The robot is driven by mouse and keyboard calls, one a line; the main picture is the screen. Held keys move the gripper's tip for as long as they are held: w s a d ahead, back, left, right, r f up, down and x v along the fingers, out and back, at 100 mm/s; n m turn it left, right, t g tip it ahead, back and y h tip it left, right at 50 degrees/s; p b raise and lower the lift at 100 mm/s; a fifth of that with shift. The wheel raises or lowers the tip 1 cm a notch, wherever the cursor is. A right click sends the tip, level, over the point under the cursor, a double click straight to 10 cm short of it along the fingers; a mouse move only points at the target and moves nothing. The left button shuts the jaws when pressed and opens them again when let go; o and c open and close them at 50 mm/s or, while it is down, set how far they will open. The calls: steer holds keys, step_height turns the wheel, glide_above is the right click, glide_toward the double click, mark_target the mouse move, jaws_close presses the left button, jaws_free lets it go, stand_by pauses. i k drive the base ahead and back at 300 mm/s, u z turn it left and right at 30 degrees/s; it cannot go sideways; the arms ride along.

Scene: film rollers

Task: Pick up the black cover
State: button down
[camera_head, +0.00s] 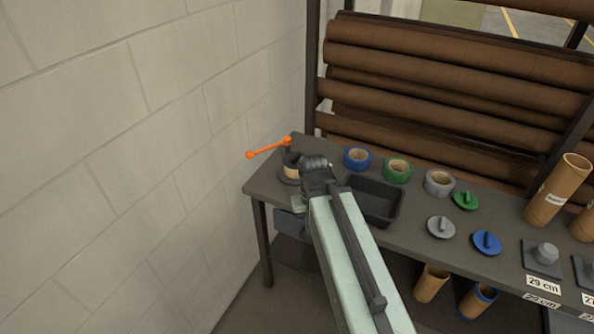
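My arm reaches up from the bottom of the head view to the left end of the grey table, where my gripper (318,178) is over or near the tabletop. Its fingers are hidden by the wrist, so I cannot see whether it is open or holds anything. Just left of it is a dark round item with a tan ring (291,170), partly covered by my wrist. I cannot tell whether it is a black tape roll or the black cover. No other black cover shows clearly.
A black tray (384,220) stands right of my arm. Blue (357,158), green (398,170) and grey (439,182) tape rolls line the back. Green (466,200), grey (441,227) and blue (487,242) covers lie farther right. An orange bar (268,149) sticks out by the wall.

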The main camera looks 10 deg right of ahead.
mark_target(291, 161)
steer(key=u, duration=2.35)
steer(key=k, duration=0.9)
steer(key=z, duration=0.75)
steer(key=i, duration=1)
